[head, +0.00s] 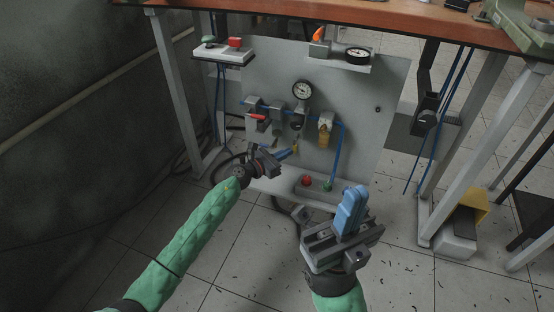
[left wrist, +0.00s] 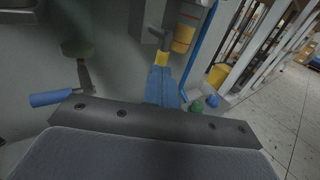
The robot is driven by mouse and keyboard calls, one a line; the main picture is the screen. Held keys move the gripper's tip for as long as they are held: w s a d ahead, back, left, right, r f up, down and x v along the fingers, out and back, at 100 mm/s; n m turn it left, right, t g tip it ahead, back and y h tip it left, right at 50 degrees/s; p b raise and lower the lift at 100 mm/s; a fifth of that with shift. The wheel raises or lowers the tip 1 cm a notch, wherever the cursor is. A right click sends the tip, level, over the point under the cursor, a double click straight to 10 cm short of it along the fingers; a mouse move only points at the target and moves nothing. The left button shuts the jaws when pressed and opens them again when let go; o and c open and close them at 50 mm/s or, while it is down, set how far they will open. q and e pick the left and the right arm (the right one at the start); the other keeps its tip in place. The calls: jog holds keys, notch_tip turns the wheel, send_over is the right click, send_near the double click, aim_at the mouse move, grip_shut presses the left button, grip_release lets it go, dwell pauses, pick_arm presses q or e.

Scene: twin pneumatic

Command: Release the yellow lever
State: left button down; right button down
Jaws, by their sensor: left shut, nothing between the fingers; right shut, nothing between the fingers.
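A small yellow lever (head: 296,146) hangs below the gauge on the grey panel. In the left wrist view the yellow lever (left wrist: 161,59) shows right beyond my blue fingertips, with a grey stem above it. My left gripper (head: 290,152) is shut, its tips at or very near the lever's lower end; I cannot tell whether they touch. The shut fingers also show in the left wrist view (left wrist: 160,82). My right gripper (head: 354,195) is shut and empty, pointing up in front of the panel's lower right, away from the lever.
The grey panel (head: 385,110) carries a round gauge (head: 302,90), a red handle (head: 258,117), a yellow filter bowl (head: 324,137) and blue hoses. A yellow pedal cover (head: 470,207) stands on the floor at right.

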pick_arm(q)
jog(key=shift+w+d, duration=0.1)
jog(key=shift+d, duration=0.1)
dwell(0.3)
jog(key=shift+d+f+n+b, duration=0.15)
jog(key=shift+n+b, duration=0.25)
jog(key=shift+b, duration=0.3)
